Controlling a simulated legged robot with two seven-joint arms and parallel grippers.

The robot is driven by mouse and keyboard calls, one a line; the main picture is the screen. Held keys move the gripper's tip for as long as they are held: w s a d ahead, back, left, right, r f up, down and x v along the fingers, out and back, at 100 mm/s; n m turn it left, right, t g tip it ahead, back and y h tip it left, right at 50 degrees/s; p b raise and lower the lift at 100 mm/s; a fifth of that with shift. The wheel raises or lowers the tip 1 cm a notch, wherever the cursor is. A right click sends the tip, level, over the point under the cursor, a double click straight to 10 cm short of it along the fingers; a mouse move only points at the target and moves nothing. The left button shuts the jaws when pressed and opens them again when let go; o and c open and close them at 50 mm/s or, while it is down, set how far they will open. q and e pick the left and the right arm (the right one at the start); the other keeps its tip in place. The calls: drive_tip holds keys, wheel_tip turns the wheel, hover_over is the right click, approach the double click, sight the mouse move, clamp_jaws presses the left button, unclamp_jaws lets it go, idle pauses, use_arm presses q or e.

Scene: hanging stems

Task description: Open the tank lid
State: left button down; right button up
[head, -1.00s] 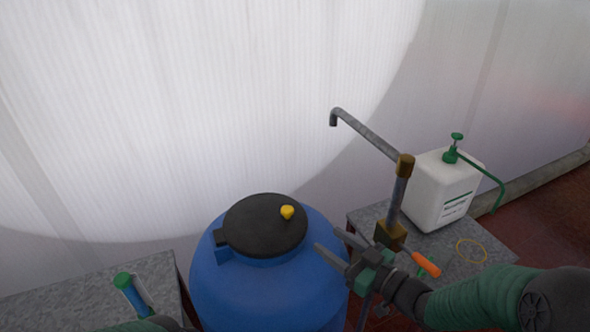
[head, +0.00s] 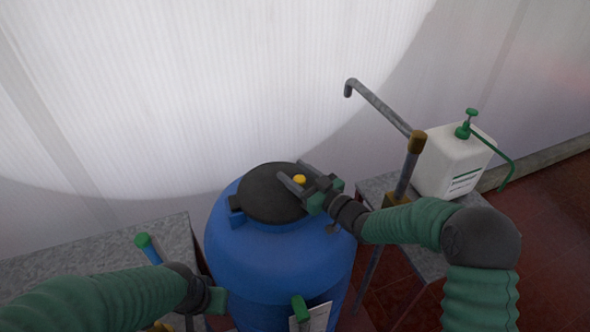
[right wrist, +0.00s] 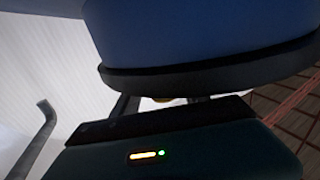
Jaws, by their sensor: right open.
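The blue tank (head: 270,262) stands in the middle of the head view. Its round black lid (head: 262,195) lies flat and closed on top, with a dark hinge-like block at its left edge. A yellow knob (head: 299,180) sits on the lid's right part. My right gripper (head: 293,171) is open over the lid, its fingers on either side of the knob. In the right wrist view the lid's dark rim (right wrist: 210,76) lies just beyond the fingers, and a bit of the knob (right wrist: 160,99) shows between them. My left gripper (head: 212,299) is low left of the tank; its fingers are not clear.
A white canister (head: 455,165) with a green pump stands on a grey table at the right. A bent metal pipe (head: 380,105) rises behind my right arm. A grey table (head: 90,255) with a green-capped item (head: 147,247) is at the left. A green clip (head: 299,308) holds a card at the tank's front.

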drive_tip(key=shift+a, duration=0.7)
drive_tip(key=shift+c, duration=1.2)
drive_tip(key=shift+w+d+f, duration=0.15)
drive_tip(key=shift+d, duration=0.1)
drive_tip(key=c, duration=0.7)
clamp_jaws()
